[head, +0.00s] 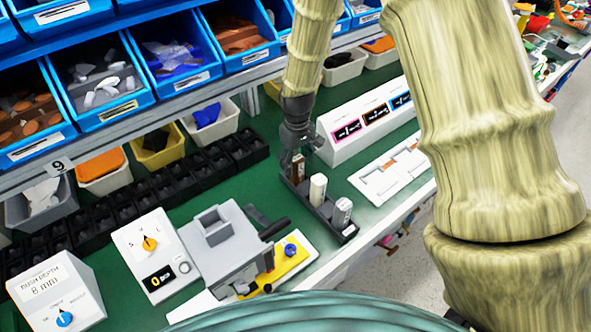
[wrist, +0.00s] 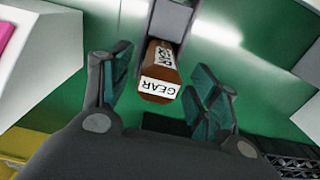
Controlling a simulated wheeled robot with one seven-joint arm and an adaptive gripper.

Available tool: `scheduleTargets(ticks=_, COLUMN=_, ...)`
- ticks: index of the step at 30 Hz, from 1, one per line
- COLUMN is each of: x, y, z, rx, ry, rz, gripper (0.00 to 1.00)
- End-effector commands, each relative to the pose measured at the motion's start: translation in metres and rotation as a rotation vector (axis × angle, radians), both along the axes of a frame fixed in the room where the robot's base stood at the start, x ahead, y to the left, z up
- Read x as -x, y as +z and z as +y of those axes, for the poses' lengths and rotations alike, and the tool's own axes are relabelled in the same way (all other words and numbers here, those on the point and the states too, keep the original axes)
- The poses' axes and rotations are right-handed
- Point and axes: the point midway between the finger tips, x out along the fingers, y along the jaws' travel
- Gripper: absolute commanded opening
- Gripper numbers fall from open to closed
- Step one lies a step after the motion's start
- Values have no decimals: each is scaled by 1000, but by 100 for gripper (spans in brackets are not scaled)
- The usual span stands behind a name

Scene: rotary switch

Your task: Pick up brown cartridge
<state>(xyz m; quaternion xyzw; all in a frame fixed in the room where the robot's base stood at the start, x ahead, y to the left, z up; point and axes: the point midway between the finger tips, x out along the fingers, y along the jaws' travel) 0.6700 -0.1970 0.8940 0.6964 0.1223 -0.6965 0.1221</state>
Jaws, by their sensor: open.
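The brown cartridge (head: 299,167) stands upright at the far left end of a dark rack (head: 325,222). It is partly hidden by my gripper (head: 294,154) in the head view. In the wrist view, the brown cartridge (wrist: 160,90) shows a white end label reading "GEAR", upside down. My gripper (wrist: 160,72) is open, with one finger on each side of the cartridge. Gaps of green show between each finger and the cartridge, so neither appears to touch it.
A cream cartridge (head: 318,187) and a grey cartridge (head: 342,211) stand in the same rack. A white sloped panel (head: 365,125) and a white tray (head: 392,178) lie to the right. A grey-and-yellow fixture (head: 225,245) stands left, with green bench between.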

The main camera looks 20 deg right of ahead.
Motion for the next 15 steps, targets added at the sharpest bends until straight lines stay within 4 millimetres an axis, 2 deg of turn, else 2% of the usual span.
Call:
scheduleTargets(ticks=9, x=1, y=-28, z=-1, rx=0, ry=1, rz=0, gripper=61)
scheduleTargets(ticks=15, x=1, y=-34, z=-1, rx=0, ry=1, rz=-1, gripper=61)
